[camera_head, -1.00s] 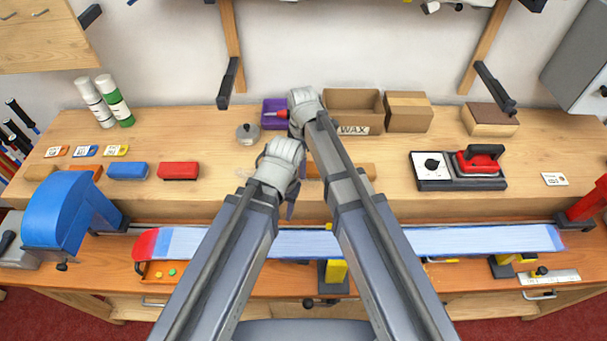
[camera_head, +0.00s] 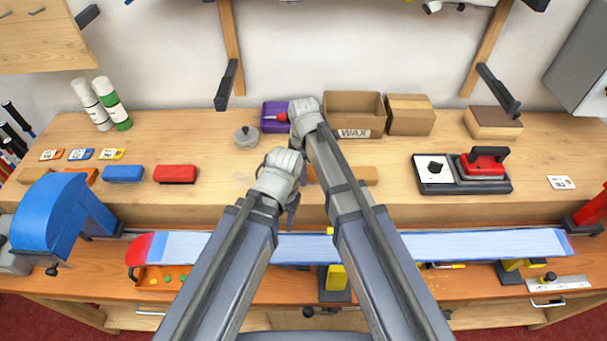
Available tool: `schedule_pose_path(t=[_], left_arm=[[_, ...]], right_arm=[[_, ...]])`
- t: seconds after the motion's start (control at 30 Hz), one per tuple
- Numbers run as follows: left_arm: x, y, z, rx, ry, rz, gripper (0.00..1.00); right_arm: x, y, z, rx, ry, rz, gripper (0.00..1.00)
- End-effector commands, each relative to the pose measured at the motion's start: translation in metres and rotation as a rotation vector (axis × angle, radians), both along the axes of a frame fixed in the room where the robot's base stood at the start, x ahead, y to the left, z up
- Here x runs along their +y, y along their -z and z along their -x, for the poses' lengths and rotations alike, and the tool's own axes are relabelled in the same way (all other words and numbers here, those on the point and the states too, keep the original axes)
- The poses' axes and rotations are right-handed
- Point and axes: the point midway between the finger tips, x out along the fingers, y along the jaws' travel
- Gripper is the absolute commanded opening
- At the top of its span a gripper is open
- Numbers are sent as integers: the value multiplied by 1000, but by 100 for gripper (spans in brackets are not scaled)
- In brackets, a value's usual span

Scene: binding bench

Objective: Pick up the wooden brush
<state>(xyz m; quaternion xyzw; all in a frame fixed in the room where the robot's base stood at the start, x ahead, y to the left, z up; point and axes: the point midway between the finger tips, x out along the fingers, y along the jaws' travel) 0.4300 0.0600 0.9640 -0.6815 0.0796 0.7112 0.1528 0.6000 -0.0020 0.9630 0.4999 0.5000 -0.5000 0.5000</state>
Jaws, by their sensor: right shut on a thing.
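The wooden brush (camera_head: 362,175) is a plain brown block on the raised wooden shelf of the bench, in the middle of the head view. My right forearm crosses in front of it and hides its middle. My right gripper (camera_head: 316,162) reaches down behind that forearm and is shut on the brush; its fingers are mostly hidden. The brush appears to be at shelf level; I cannot see any gap under it. My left gripper (camera_head: 292,207) hangs just left of the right forearm, above the shelf's front edge. It seems empty, and its finger gap cannot be made out.
A purple bin (camera_head: 269,124) and a cardboard wax box (camera_head: 361,132) stand behind. Blue (camera_head: 124,174) and red (camera_head: 175,174) brushes lie left, and an iron on its base (camera_head: 433,187) lies right. A ski (camera_head: 480,243) spans the bench in front.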

Motion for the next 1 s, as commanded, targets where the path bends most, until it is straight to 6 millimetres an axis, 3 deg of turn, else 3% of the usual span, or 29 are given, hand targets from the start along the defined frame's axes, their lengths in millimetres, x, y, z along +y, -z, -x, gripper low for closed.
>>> schedule_pose_path(t=[0.03, 0.4, 0.77, 1.0], left_arm=[[0, 0, 0, 0, 0, 0, 50], [0, 0, 0, 0, 0, 0, 50], [0, -5, 0, 0, 0, 0, 50], [0, -28, 0, 0, 1, 0, 50]], right_arm=[[0, 0, 0, 0, 0, 0, 43], [0, 0, 0, 0, 0, 0, 3], [0, -5, 0, 0, 0, 0, 2], [0, -28, 0, 0, 0, 0, 2]])
